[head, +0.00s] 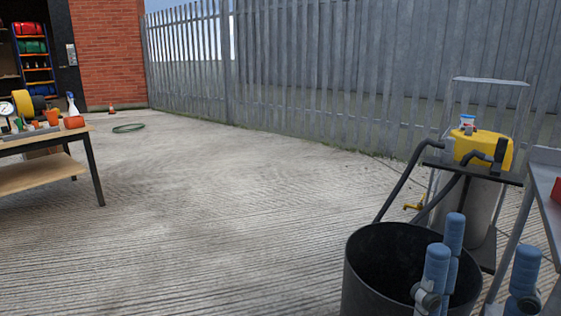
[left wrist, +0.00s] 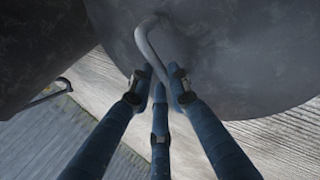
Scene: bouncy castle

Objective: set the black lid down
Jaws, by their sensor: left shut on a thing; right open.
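The black lid (left wrist: 235,55) fills the upper right of the left wrist view as a large dark round shape with a bent grey handle (left wrist: 147,42). My left gripper (left wrist: 157,82) has its blue fingers closed around that handle. The lid and my left gripper do not show in the head view. My right gripper (head: 482,245) is open and empty at the lower right of the head view, in front of a dark open-topped drum (head: 362,282). Its fingers hide part of the drum's right side.
A yellow-topped vacuum (head: 483,147) with black hoses stands behind the drum. A grey metal bench (head: 547,180) is at the right edge. A wooden workbench (head: 45,175) with tools stands at left. The concrete floor (head: 220,210) between is clear.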

